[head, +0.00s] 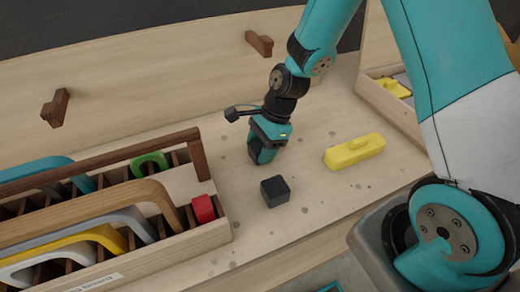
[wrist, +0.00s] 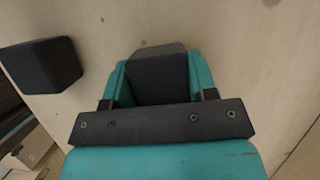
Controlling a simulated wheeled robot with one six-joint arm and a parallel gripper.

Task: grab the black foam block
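My gripper (head: 262,157) points down at the table, behind and slightly left of a dark cube. In the wrist view its teal fingers (wrist: 160,82) stand on either side of a black foam block (wrist: 158,78), and both appear to touch it. That block is hidden behind the gripper in the head view. The separate dark cube (head: 275,191) sits alone on the table and also shows at the left of the wrist view (wrist: 42,65), apart from the fingers. I cannot tell whether the block between the fingers still touches the table.
A wooden rack (head: 190,241) with curved coloured pieces and a red block (head: 203,208) stands at left. A wooden tray (head: 388,109) stands at the back right.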

